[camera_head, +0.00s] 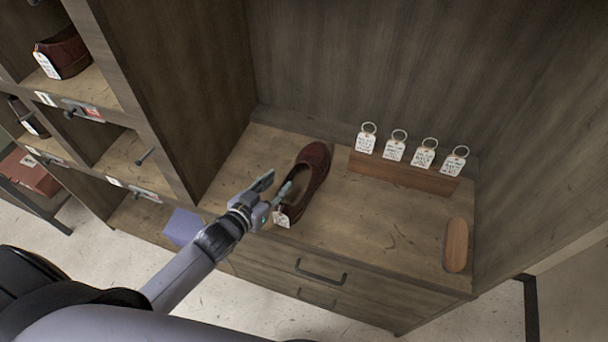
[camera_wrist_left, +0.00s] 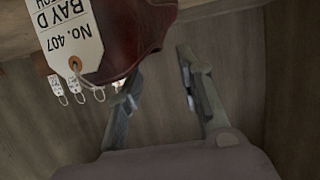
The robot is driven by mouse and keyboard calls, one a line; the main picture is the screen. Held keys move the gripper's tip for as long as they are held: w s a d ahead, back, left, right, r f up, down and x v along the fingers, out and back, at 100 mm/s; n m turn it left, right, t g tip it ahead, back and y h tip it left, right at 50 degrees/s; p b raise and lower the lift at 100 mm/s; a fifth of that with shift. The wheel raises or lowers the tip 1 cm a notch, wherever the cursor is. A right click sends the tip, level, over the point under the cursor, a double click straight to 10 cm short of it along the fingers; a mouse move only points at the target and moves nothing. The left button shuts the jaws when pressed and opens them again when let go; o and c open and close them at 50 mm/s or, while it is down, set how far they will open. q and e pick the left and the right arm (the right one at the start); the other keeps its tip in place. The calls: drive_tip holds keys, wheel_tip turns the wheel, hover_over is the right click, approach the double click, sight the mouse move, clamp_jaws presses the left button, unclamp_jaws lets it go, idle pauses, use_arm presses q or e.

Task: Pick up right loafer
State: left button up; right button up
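A dark red-brown loafer (camera_head: 316,172) stands on the wooden counter (camera_head: 350,235), toe toward the back wall, with a white paper tag (camera_head: 281,219) at its heel. In the left wrist view the loafer (camera_wrist_left: 150,22) fills the upper left, and its tag (camera_wrist_left: 70,38) reads No. 407 BAY D. My left gripper (camera_head: 279,180) is open beside the loafer's heel end, on its left. The left wrist view shows the two fingers (camera_wrist_left: 160,65) apart with nothing between them. One finger is close to the loafer; I cannot tell whether they touch. My right gripper is not in view.
A wooden block (camera_head: 400,177) with several ringed tags stands at the back of the counter. An oval wooden piece (camera_head: 456,245) lies at the right. Cubbies at left hold another dark red shoe (camera_head: 63,54). The counter's middle is clear.

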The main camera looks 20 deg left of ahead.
sight(294, 169)
use_arm(q)
drive_tip(key=x, duration=0.3)
drive_tip(key=shift+w+d, duration=0.1)
drive_tip(key=shift+r+p+x, duration=0.2)
drive_tip(key=shift+p+x, duration=0.55)
drive_tip(key=shift+x, duration=2)
clamp_jaws()
